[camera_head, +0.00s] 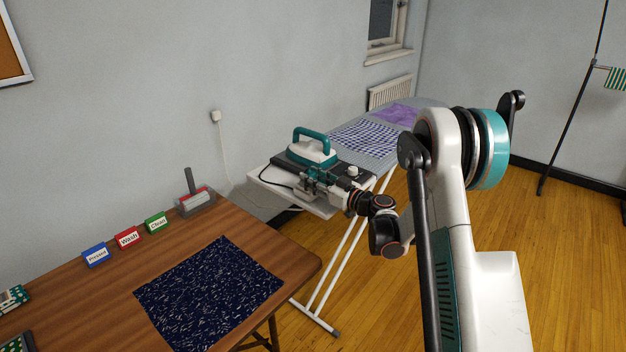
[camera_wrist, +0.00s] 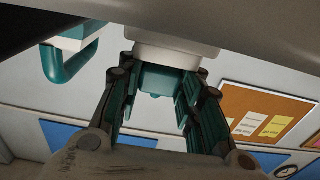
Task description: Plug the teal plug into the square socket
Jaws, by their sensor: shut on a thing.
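My gripper (camera_head: 316,184) is at the near end of the ironing board, beside the iron. In the wrist view my gripper (camera_wrist: 158,92) has its fingers on both sides of the teal plug (camera_wrist: 160,80) and is shut on it. The plug's end meets a white block (camera_wrist: 172,55), or lies right in front of it; I cannot tell whether it is inside. The square socket's opening is not visible in either view. In the head view the plug is hidden by my fingers.
A teal-handled iron (camera_head: 312,150) stands close behind my gripper, on the white end shelf (camera_head: 270,183) of the ironing board (camera_head: 378,150). A dark cord runs nearby. A wooden table (camera_head: 210,222) with dark cloth (camera_head: 208,295) and coloured signs is at left. A wall outlet (camera_head: 215,116) is behind.

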